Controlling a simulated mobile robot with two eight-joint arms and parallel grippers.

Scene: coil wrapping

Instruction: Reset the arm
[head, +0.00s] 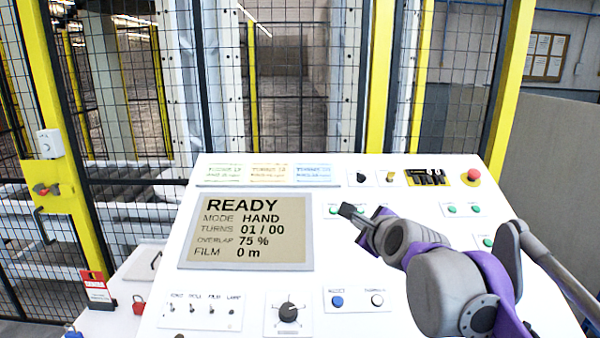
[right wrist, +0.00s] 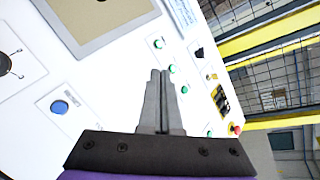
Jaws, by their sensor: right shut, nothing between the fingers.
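The white control panel (head: 255,285) fills the middle of the head view. Its screen (head: 245,232) reads READY, MODE HAND, TURNS 01 / 00, OVERLAP 75 %, FILM 0 m. My right arm comes in from the right, and its gripper (head: 350,212) is over the panel beside the screen, near the green buttons (head: 333,210). In the right wrist view the gripper (right wrist: 159,74) has its fingers together and empty, with green buttons (right wrist: 172,68) by the tips. I cannot tell whether it touches the panel. My left gripper is out of view.
A blue button (head: 337,301) and a white button (head: 377,300) sit low on the panel, beside a black knob (head: 288,312). Several toggle switches (head: 191,309) are at lower left. A red emergency stop (head: 473,174) is at upper right. Mesh fencing (head: 275,80) stands behind.

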